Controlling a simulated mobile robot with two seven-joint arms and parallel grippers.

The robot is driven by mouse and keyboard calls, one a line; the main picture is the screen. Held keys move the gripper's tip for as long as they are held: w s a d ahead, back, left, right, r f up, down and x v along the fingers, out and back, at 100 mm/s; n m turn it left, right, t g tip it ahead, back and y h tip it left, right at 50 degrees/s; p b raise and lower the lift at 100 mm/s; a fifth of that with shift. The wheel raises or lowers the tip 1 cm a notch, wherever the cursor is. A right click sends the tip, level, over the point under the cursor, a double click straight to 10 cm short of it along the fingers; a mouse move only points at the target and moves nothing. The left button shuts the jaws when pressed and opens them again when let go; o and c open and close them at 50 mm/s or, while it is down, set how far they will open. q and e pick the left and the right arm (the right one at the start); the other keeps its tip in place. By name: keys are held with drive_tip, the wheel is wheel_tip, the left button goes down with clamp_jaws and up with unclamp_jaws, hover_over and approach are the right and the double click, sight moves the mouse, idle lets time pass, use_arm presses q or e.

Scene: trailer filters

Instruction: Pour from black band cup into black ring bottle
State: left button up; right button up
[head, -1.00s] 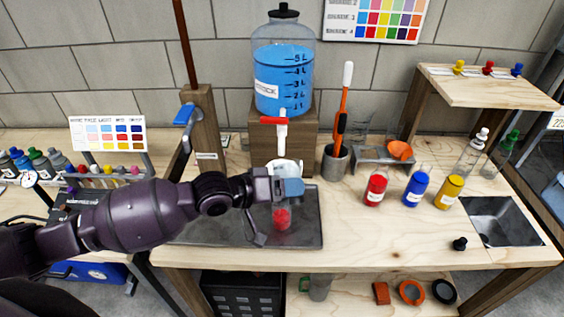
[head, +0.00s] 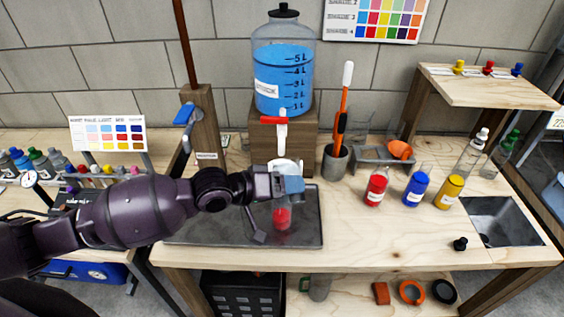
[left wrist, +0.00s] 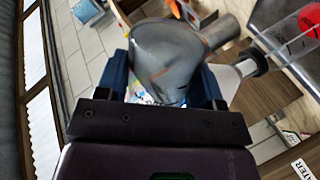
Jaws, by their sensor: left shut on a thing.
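My left gripper (head: 290,186) is over the metal tray (head: 195,230) and is shut on a see-through grey cup. In the left wrist view the cup (left wrist: 165,60) sits between the blue fingers of the gripper (left wrist: 168,92), its spout pointing right. I cannot make out a black band on it. A clear bottle with red contents (head: 282,220) stands on the tray just below the gripper. In the left wrist view the bottle (left wrist: 290,40) has a black ring at its neck, close to the spout. The gripper hides the bottle's top in the head view. My right gripper is not in view.
A tank of blue liquid (head: 283,85) with a red-handled tap stands behind the tray. Red (head: 376,188), blue (head: 416,190) and yellow (head: 449,192) bottles stand to the right. A rack (head: 372,160) holds an orange piece (head: 400,149). The bench's front right is mostly clear.

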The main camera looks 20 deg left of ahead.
use_arm(q)
drive_tip(key=shift+r+n+g+b, duration=0.35)
drive_tip(key=shift+r+n, duration=0.25)
drive_tip(key=shift+n, duration=0.1)
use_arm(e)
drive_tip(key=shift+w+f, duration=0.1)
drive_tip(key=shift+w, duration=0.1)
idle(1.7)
use_arm(q)
drive_tip(key=shift+r+n+g+h+b, duration=0.3)
drive_tip(key=shift+r+n+g+b, duration=0.15)
drive_tip(key=shift+n+b, duration=0.2)
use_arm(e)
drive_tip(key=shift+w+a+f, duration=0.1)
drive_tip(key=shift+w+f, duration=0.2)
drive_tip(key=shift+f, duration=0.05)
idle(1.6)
use_arm(q)
drive_tip(key=shift+w+a+r, duration=0.2)
drive_tip(key=shift+w, duration=0.1)
idle(0.8)
